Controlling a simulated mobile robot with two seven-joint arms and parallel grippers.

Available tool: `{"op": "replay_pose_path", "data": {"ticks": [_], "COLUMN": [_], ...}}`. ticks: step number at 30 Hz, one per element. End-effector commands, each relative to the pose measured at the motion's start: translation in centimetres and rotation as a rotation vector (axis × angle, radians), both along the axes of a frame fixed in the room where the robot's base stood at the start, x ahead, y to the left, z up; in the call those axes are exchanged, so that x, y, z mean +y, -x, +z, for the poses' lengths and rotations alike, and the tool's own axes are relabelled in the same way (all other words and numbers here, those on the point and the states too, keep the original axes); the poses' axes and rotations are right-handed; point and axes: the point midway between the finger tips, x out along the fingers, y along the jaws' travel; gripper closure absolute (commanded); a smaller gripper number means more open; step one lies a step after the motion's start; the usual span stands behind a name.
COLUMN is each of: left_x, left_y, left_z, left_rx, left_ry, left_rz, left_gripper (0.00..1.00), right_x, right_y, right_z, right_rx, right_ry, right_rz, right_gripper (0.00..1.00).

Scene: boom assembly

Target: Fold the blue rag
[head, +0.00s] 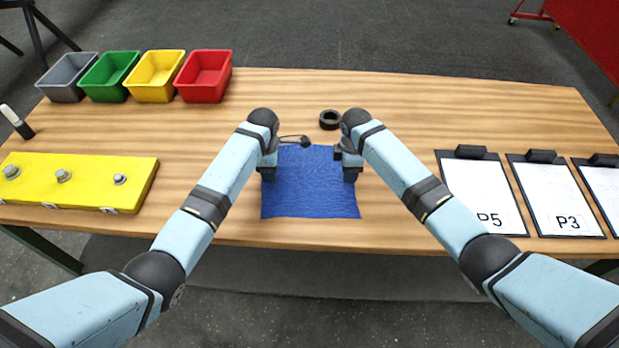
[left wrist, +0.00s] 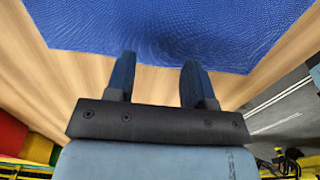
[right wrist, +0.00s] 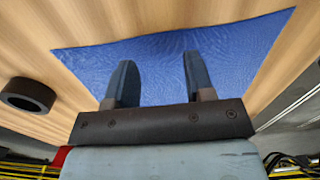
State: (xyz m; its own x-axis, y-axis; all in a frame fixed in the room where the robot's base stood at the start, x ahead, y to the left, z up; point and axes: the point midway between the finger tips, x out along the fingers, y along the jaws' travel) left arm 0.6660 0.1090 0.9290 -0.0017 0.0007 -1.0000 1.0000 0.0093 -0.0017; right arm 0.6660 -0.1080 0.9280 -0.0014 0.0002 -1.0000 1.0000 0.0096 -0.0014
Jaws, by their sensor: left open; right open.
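The blue rag (head: 308,190) lies flat and spread out on the wooden table, near its front edge. My left gripper (head: 267,178) is at the rag's left edge in the head view, pointing down. In the left wrist view its two fingers (left wrist: 155,75) are apart with nothing between them, and the rag (left wrist: 170,25) lies beyond the tips. My right gripper (head: 349,178) is at the rag's right side. In the right wrist view its fingers (right wrist: 155,75) are apart and empty, over the rag (right wrist: 220,55). Contact with the cloth cannot be told.
A black ring (head: 329,119) and a small dark tool (head: 295,139) lie behind the rag. Grey, green, yellow and red bins (head: 204,76) stand back left. A yellow board (head: 90,182) lies left, and clipboards (head: 482,192) lie right. Bare table flanks the rag.

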Motion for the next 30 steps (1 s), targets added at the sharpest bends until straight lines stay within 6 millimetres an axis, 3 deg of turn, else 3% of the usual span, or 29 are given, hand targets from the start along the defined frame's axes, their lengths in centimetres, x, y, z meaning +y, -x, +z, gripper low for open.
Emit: {"op": "replay_pose_path", "data": {"ticks": [6, 20, 30], "left_x": [0.0, 0.0, 0.0], "left_y": [0.0, 0.0, 0.0], "left_z": [-2.0, -2.7, -2.6], "left_rx": [0.000, 0.000, 0.000], "left_ry": [0.000, 0.000, 0.000], "left_rz": [0.000, 0.000, -0.001], "left_gripper": [0.51, 0.51, 0.89], "right_x": [0.0, 0.0, 0.0], "right_y": [0.0, 0.0, 0.0], "right_z": [-1.9, -2.7, -2.5], "right_rx": [0.000, -0.001, 0.000], "right_ry": [0.001, 0.000, 0.001], "right_rz": [-0.001, -0.001, -0.001], "right_gripper": [0.51, 0.51, 0.89]}}
